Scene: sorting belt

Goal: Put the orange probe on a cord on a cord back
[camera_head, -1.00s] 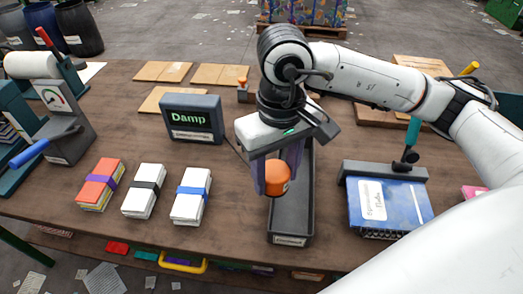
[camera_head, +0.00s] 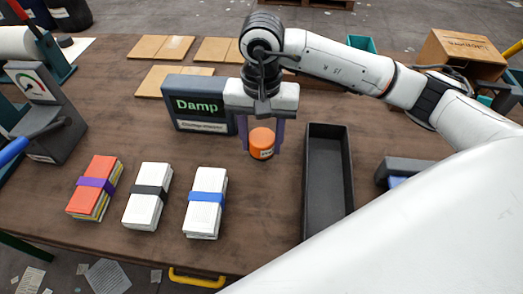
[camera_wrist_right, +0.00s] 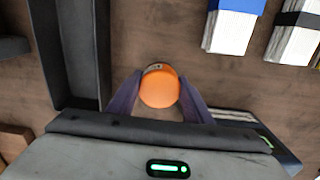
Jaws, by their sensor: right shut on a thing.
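The orange probe (camera_head: 261,143) is a short orange cylinder with a small label, between the purple fingers of my right gripper (camera_head: 261,138). My right gripper is shut on it. The probe also shows in the right wrist view (camera_wrist_right: 160,88), with a finger on each side. I cannot tell whether the probe touches the table. Its cord cannot be made out. My left gripper is not in view.
A long black tray (camera_head: 312,185) lies right of the probe. Banded bundles in white with a blue band (camera_head: 205,215), white with a black band (camera_head: 146,205) and orange with a purple band (camera_head: 92,198) lie to the left. Cardboard sheets (camera_head: 174,82) lie behind the box.

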